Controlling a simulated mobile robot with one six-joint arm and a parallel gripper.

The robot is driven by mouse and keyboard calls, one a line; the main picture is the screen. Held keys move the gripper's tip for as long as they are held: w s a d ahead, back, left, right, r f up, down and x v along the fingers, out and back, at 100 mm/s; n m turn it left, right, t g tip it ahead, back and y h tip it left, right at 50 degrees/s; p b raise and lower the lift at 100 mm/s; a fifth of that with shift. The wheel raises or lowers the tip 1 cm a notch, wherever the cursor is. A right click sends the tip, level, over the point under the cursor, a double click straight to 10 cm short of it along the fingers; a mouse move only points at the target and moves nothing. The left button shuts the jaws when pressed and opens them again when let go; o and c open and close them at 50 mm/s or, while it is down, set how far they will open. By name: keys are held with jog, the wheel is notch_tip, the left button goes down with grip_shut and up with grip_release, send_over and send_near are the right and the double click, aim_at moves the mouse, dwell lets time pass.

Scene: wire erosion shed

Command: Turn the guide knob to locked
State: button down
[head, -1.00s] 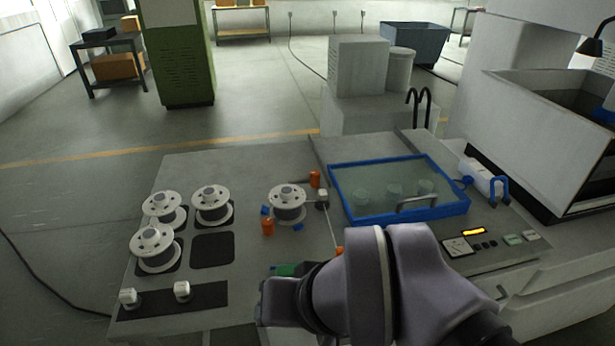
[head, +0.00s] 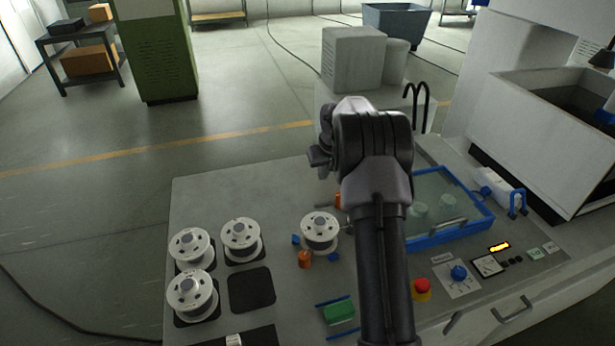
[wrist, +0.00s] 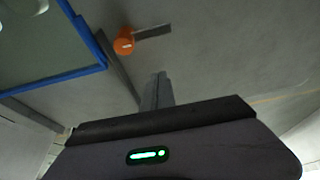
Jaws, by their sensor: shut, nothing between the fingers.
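An orange knob-like piece (wrist: 123,46) with a pale mark on top shows in the wrist view, beside a dark bar and near the blue-rimmed tray. In the head view an orange piece (head: 337,200) behind the spool is partly hidden by my arm. A blue knob (head: 459,272) sits on a white plate on the front panel. No label shows which is the guide knob. My gripper (wrist: 160,76) is shut and empty, apart from the orange piece in the wrist view. My arm hides its fingers in the head view.
The blue-rimmed tray (head: 488,212) lies right of my arm. Several white spools (head: 320,231) stand on the bench, with another orange piece (head: 305,259) near one. A red button (head: 422,288) and a green block (head: 338,312) are near the front. A grey box (head: 352,60) stands behind.

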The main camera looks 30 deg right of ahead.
jog(key=b, duration=0.2)
send_near(324, 196)
jog(key=w+f, duration=0.2)
jog(key=f, duration=0.1)
jog(key=w+a+f, duration=0.1)
jog(key=shift+f, duration=0.3)
jog(key=s, duration=0.3)
jog(key=shift+a, duration=0.4)
jog(key=shift+s+a, duration=0.1)
jog(key=shift+s, duration=0.25)
